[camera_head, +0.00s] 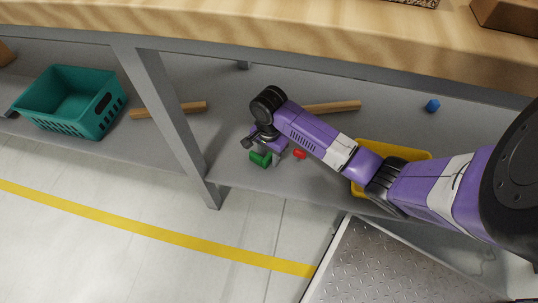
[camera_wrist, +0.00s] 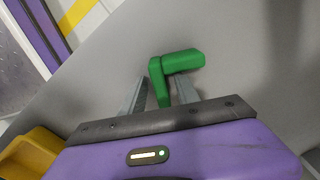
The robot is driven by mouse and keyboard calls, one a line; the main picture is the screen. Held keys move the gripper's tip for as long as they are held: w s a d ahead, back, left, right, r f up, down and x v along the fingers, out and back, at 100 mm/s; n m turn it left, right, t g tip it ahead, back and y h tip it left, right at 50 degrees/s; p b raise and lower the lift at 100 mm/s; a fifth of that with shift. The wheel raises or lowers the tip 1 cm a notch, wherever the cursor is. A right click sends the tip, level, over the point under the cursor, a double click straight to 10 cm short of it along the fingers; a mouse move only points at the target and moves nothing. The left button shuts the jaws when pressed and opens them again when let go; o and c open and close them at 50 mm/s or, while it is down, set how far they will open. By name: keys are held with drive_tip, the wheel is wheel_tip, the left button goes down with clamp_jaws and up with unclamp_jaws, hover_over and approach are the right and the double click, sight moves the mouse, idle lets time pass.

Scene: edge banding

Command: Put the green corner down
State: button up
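The green corner (camera_wrist: 180,62) is an L-shaped piece in the wrist view. One leg runs down between the two fingers of my gripper (camera_wrist: 160,85), and the other points right beyond the fingertips. The fingers stand close on both sides of that leg and appear shut on it. In the head view the green corner (camera_head: 260,159) is under my gripper (camera_head: 265,150), low over the grey shelf (camera_head: 230,178) near its front edge. Whether it touches the shelf is hard to tell.
A small red piece (camera_head: 300,154) lies just right of the gripper. A yellow bin (camera_head: 408,152) is partly behind my arm. Wooden strips (camera_head: 335,107), a blue piece (camera_head: 432,105) and a teal basket (camera_head: 95,120) stand apart. A grey post (camera_head: 165,110) rises left. The worktop overhangs the shelf.

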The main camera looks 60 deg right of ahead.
sight(269, 155)
wheel_tip(269, 155, up, 12)
drive_tip(key=p, duration=0.6)
drive_tip(key=shift+r, duration=0.2)
idle(0.4)
